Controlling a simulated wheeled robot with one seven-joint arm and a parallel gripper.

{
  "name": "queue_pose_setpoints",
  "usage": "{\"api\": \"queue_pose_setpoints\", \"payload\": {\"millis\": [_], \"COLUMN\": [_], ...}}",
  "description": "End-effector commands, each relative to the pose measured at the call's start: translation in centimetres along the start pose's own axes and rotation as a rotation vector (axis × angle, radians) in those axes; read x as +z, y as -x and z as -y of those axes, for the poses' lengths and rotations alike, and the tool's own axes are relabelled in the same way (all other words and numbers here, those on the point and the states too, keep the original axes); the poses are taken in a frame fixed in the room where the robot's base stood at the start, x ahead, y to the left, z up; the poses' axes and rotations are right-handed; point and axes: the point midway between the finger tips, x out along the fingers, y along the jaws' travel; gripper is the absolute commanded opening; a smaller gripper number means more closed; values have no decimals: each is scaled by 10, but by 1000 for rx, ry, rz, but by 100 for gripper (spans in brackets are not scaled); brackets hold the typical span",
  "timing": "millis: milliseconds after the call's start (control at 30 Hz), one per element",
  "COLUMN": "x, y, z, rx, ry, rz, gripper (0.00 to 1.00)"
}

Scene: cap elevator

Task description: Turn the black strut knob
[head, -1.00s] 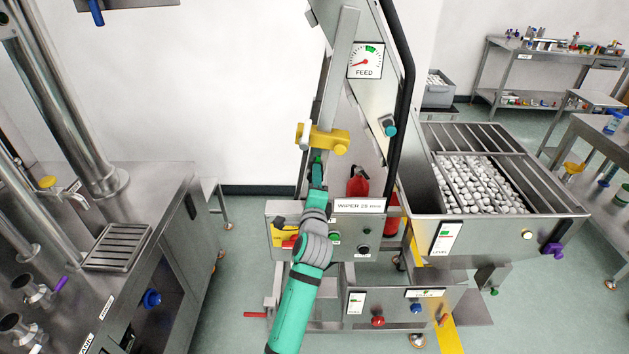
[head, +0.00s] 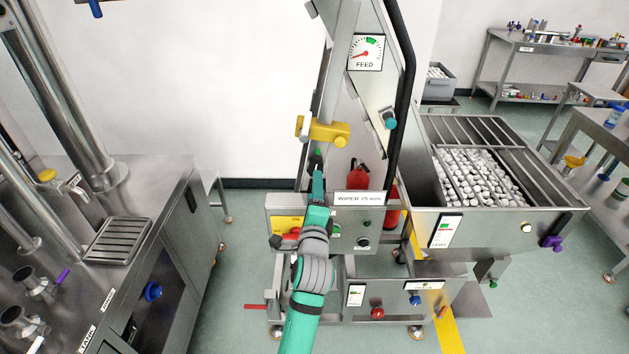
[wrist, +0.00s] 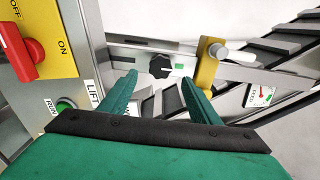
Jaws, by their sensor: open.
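The black strut knob (wrist: 160,66) is a dark lobed knob with a white pointer mark, on a grey metal strut in the wrist view. A small green mark (wrist: 180,66) sits just right of it. My gripper (wrist: 158,80) is open, its two green fingers spread, with the knob between and beyond the fingertips. The fingers do not appear to touch it, and nothing is between them. In the head view my gripper (head: 318,160) points up at the strut below the yellow clamp; I cannot make out the knob there.
The yellow clamp (wrist: 208,62) stands right of the knob and also shows in the head view (head: 328,132). A red switch on a yellow panel (wrist: 55,35) and a green button (wrist: 64,104) are close on the left. The gauge (wrist: 260,96) is at right.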

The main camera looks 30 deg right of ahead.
Motion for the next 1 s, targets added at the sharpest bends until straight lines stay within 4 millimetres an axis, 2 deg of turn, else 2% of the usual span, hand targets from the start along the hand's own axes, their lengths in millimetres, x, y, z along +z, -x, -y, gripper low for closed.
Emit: {"api": "queue_pose_setpoints", "payload": {"millis": [100,300,867,1000], "x": [1,0,0,-2], "y": [15,27,29,33], "z": [0,0,0,-2], "rx": [0,-1,0,-7], "ry": [3,1,0,52], "rz": [1,-1,-1,4], "gripper": [57,57,57,57]}}
